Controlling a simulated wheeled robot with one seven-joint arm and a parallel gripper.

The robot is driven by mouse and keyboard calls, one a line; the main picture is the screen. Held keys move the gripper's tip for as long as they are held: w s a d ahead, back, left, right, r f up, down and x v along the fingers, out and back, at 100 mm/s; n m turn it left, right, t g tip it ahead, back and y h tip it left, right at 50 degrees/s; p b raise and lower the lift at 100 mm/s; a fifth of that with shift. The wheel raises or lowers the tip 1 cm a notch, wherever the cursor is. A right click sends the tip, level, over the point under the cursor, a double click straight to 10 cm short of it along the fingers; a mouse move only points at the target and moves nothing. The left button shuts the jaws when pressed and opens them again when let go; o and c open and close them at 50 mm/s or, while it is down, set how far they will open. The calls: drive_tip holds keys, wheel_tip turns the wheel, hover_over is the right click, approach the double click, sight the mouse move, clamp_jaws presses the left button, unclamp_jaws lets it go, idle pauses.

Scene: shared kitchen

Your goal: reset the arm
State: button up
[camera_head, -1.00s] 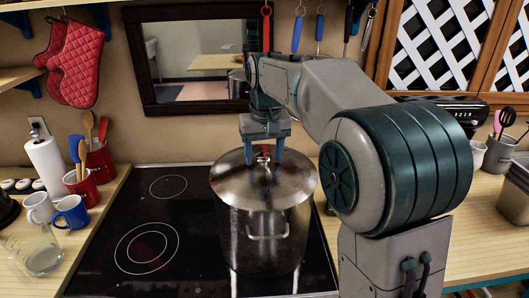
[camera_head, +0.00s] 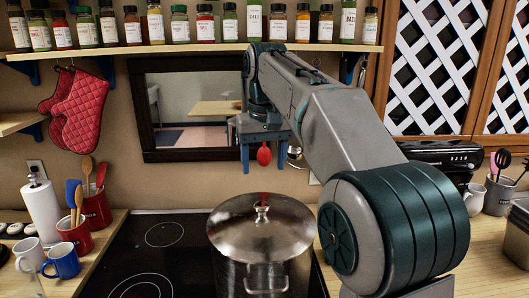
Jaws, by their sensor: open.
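My gripper (camera_head: 262,160) hangs above and behind the pot, pointing down, with its two fingers apart and nothing between them. A red utensil on the wall shows behind it, between the fingers. My arm reaches in from the right, raised in front of the wall. The large steel pot (camera_head: 262,236) stands on the black stove (camera_head: 150,255). Its lid (camera_head: 262,222) is on, with the knob in full view, and my gripper is clear of it.
A shelf of spice jars (camera_head: 254,20) runs along the top, close to my raised arm. Red oven mitts (camera_head: 82,105) hang at left. Mugs (camera_head: 62,261), a paper towel roll (camera_head: 42,212) and utensil crocks (camera_head: 95,208) stand on the left counter. A black appliance (camera_head: 440,158) stands at right.

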drive_tip(key=s+d+f+m+t, duration=0.1)
drive_tip(key=s+d+f, duration=0.4)
drive_tip(key=s+f, duration=0.5)
drive_tip(key=s+d+f+m+t+b, duration=0.1)
drive_tip(key=s+d+f, duration=0.5)
drive_tip(key=s+f, duration=0.5)
drive_tip(key=s, duration=0.3)
